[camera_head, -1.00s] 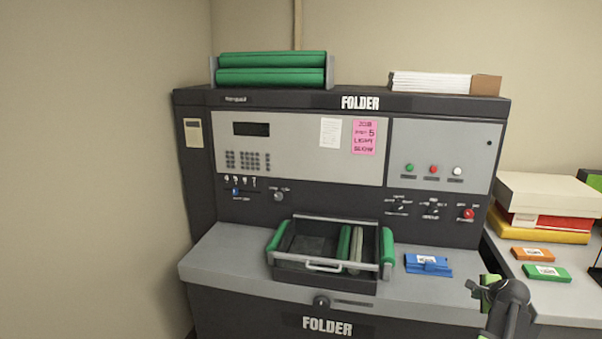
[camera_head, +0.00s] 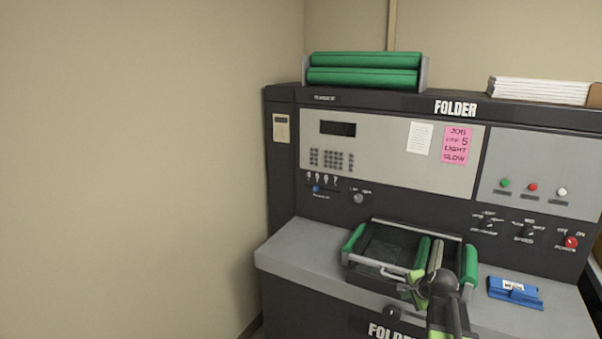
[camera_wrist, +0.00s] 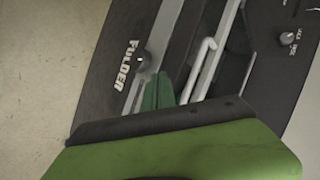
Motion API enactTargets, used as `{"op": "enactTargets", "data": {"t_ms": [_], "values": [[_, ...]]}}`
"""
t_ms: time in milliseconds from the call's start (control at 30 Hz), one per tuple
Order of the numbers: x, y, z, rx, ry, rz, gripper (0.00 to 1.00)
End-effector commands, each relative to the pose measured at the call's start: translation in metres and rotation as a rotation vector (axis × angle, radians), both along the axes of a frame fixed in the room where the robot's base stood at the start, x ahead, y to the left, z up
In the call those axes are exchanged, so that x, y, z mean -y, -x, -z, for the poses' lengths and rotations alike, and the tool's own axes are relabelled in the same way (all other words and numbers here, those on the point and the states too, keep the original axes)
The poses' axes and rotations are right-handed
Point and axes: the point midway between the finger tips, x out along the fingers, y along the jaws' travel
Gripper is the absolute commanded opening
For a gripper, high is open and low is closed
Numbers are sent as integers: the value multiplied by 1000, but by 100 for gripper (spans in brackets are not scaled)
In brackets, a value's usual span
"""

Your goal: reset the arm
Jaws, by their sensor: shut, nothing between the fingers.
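My gripper (camera_head: 414,284) is low in the head view, in front of the right part of the roller tray and overlapping it in the picture. It is shut and holds nothing. My dark wrist and green arm cover part of the tray's front. In the wrist view a green part of my arm fills the bottom, and the fingertips are hard to make out.
The folder machine (camera_head: 285,232) has a roller tray (camera_head: 362,268) with green rollers on its ledge. A blue packet (camera_head: 514,291) lies right of it. Green rollers (camera_head: 362,69) and a white paper stack (camera_head: 535,92) are on top. A bare wall (camera_head: 140,160) stands left.

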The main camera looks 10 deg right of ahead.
Motion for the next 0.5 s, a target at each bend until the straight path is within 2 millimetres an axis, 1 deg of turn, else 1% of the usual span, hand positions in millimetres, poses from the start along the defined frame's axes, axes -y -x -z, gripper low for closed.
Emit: {"op": "enactTargets", "data": {"t_ms": [33,67,100,167,200,267,300,367,400,433,467,500], "values": [[-48,-4,5,-29,24,-93,0],[-74,-5,8,-50,41,-150,0],[-108,-4,12,-78,68,-230,0],[-156,2,19,-122,113,-351,0],[-185,9,24,-152,145,-434,0],[-224,22,31,-198,197,-559,0],[-248,34,35,-232,235,-645,0],[-277,54,42,-286,296,-779,0],[-292,71,46,-327,339,-872,0],[-299,85,49,-363,373,-944,0],[-301,99,52,-403,408,-1014,0],[-293,117,55,-457,444,-1092,0]]}}
